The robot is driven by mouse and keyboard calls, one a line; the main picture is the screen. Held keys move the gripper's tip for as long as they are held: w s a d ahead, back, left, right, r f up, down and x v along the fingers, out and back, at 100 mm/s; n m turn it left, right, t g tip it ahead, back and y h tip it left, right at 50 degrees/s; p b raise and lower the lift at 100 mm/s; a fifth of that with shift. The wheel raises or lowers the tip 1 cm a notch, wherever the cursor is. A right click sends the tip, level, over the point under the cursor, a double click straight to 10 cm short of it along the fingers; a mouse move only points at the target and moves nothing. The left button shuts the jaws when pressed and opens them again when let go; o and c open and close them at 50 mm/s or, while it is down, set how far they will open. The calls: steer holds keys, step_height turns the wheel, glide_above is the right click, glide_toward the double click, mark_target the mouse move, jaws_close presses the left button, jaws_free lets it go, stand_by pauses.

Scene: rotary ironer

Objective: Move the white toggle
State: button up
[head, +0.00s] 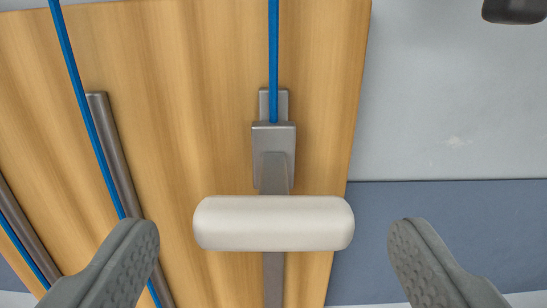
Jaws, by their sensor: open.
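The white toggle (273,223) is a rounded horizontal bar in the lower middle of the head view. It crosses a grey metal stem that runs down from a metal bracket (273,150) on a wooden panel. My gripper (273,262) is open, with one grey ridged finger at the lower left and the other at the lower right. The toggle lies between the two fingers in the picture, with a gap on each side. Neither finger appears to touch it. How far the fingers are from it in depth I cannot tell.
The wooden panel (190,100) fills the left and middle. A blue cord (273,60) meets the bracket from above. Another blue cord (88,120) passes a metal bar (115,150) at the left. A dark object (514,10) sits at the top right. The grey-blue surface at right is otherwise clear.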

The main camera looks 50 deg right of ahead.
mark_target(271, 243)
steer(key=shift+x, duration=1.85)
steer(key=c, duration=1.4)
steer(key=shift+f, duration=0.15)
